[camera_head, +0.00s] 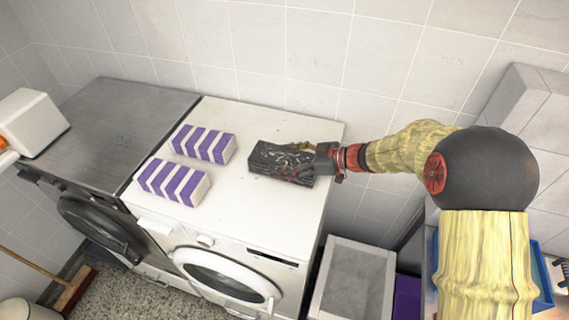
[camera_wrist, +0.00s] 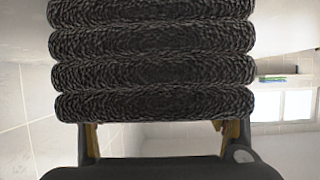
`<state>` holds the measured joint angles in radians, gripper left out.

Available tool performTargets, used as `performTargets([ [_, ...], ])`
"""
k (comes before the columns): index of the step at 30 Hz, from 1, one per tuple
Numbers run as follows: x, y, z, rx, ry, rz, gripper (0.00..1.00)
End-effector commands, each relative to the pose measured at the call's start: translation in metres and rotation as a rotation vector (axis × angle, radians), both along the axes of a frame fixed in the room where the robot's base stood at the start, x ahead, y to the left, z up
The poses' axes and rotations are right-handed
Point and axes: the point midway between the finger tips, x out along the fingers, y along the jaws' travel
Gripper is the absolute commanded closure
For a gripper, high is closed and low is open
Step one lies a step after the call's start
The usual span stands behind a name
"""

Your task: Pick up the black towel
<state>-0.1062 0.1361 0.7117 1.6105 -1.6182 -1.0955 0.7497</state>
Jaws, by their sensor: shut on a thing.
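The black towel (camera_head: 274,158) is a folded, dark patterned block on top of the white washing machine in the head view. My gripper (camera_head: 296,163) reaches it from the right and is shut on it. In the wrist view the towel (camera_wrist: 152,62) fills the upper middle as several stacked dark knitted folds. The finger parts of my gripper (camera_wrist: 160,134) show just below it on both sides; the fingertips are hidden behind the towel. I cannot tell whether the towel is touching the machine top or slightly above it.
Two purple-and-white striped towels (camera_head: 203,144) (camera_head: 173,182) lie left of the black towel on the white washing machine (camera_head: 240,205). A grey-topped machine (camera_head: 115,120) stands further left. A tiled wall (camera_head: 290,50) rises behind. A grey bin (camera_head: 354,280) stands on the floor at right.

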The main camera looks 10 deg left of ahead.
Motion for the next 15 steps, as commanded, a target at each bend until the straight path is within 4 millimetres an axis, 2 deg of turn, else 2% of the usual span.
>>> performTargets([
  [5,-0.001,-0.0004,-0.003,-0.003,0.003,0.0,0.59],
  [15,-0.0009,-0.0006,0.0004,-0.003,0.003,0.0,0.59],
])
